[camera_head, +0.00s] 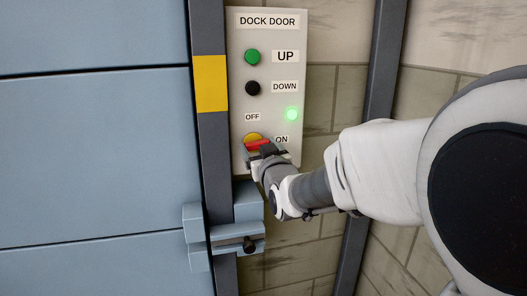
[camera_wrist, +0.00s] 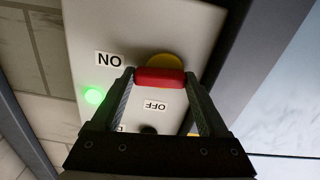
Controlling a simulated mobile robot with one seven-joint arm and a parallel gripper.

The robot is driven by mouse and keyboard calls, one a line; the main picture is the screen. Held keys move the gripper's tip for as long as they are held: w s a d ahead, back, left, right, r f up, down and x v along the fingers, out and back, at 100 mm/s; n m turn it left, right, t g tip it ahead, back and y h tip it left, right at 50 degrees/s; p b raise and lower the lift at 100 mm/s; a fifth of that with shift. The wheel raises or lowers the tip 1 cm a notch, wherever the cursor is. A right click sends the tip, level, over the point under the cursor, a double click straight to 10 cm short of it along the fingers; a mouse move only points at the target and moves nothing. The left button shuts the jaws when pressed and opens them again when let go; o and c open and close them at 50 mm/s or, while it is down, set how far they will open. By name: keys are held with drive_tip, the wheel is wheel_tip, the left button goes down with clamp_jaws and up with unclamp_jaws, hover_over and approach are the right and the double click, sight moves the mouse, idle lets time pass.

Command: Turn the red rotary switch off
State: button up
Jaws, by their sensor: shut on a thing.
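The red rotary switch (camera_head: 258,145) has a red bar handle on a yellow round base, low on the pale DOCK DOOR panel (camera_head: 270,44). In the wrist view the red handle (camera_wrist: 159,78) lies between the two fingers of my gripper (camera_wrist: 160,80), one at each end, and the yellow base (camera_wrist: 165,64) shows behind it. My gripper, also in the head view (camera_head: 262,152), is shut on the handle. The OFF label (camera_head: 252,117) is above the switch and the ON label (camera_head: 282,139) is to its right. The handle points roughly toward ON. The green lamp (camera_head: 292,114) is lit.
A green UP button (camera_head: 252,56) and a black DOWN button (camera_head: 253,88) sit higher on the panel. A blue-grey door (camera_head: 90,120) and a dark post with a yellow band (camera_head: 210,83) are to the left. A latch bracket (camera_head: 237,240) juts out below the panel.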

drive_tip(key=n+b, duration=0.3)
drive_tip(key=n, duration=0.3)
drive_tip(key=n+b, duration=0.3)
drive_tip(key=n, duration=0.3)
drive_tip(key=shift+a+r, duration=0.15)
drive_tip(key=n+b, duration=0.1)
drive_tip(key=n, duration=0.3)
drive_tip(key=shift+a+r, duration=0.1)
drive_tip(key=shift+n, duration=0.4)
drive_tip(key=o, duration=1.2)
drive_tip(key=shift+o, duration=0.2)
drive_tip(key=shift+s, duration=0.1)
